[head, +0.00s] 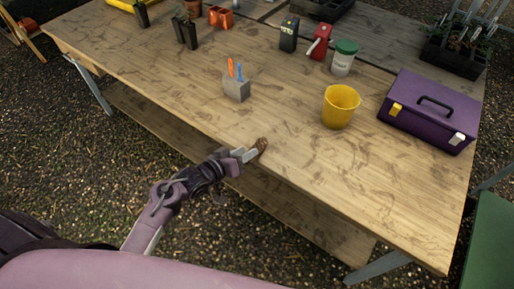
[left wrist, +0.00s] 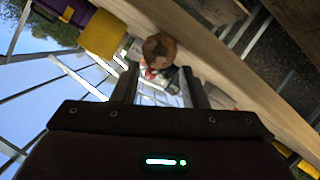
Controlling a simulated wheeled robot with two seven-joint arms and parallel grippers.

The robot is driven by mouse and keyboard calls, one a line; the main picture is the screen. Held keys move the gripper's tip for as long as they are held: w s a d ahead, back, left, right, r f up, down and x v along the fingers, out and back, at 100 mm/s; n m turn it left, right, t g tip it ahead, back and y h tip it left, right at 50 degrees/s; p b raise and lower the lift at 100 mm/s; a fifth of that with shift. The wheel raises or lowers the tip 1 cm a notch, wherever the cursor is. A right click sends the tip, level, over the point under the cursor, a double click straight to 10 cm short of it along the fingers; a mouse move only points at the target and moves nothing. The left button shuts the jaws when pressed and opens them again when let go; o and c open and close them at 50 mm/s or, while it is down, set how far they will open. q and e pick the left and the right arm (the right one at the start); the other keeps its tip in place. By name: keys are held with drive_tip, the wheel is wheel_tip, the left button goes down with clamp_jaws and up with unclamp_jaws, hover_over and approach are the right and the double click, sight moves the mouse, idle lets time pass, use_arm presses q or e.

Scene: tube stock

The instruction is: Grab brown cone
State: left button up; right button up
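The small brown cone (head: 262,144) lies at the front edge of the wooden table (head: 300,165). In the left wrist view the cone (left wrist: 159,49) shows its round brown end straight ahead, between the lines of my two fingers and near their tips. My left gripper (head: 250,154) is at the table's front edge, right beside the cone. In the left wrist view its fingers (left wrist: 160,72) stand apart, with gaps on both sides of the cone. Whether the cone is just beyond the tips or slightly between them is hard to tell. My right gripper is not in view.
A yellow pot (head: 340,107) and a purple toolbox (head: 430,110) stand to the right. A grey block with orange and blue tools (head: 237,89) stands behind the cone. A green-lidded jar (head: 343,60) is farther back. The table around the cone is clear.

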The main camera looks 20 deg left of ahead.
use_arm(q)
drive_tip(key=shift+x, duration=1.85)
drive_tip(key=shift+r, duration=0.15)
drive_tip(key=c, duration=0.6)
drive_tip(key=shift+r, duration=0.1)
